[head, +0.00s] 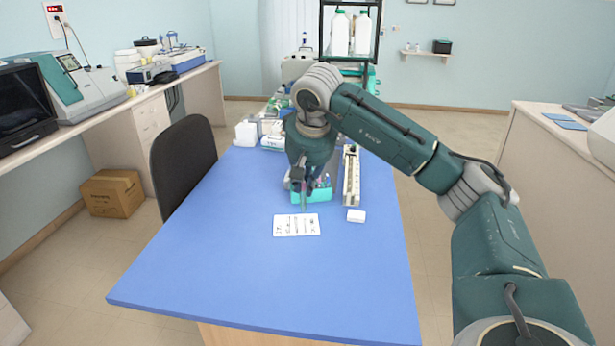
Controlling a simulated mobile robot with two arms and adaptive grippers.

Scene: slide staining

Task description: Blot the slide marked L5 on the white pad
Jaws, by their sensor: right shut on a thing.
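My right gripper (301,184) points down over the middle of the blue table, shut on a small thin piece (304,202) that looks like a slide. Its marking is too small to read, so I cannot tell if it is L5. The piece hangs in front of the teal holder and just behind a flat white tray (280,231) with several dark-marked strips on it. A small white block (357,216), which looks like the white pad, lies to the right of the tray, apart from the gripper. My left gripper is not in view.
A teal holder (318,195) with coloured tops stands right behind the gripper. A long narrow rack (351,180) lies to its right. White boxes (246,134) and bottles crowd the far end. The front of the blue table (270,285) is clear. A black chair (183,160) stands at left.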

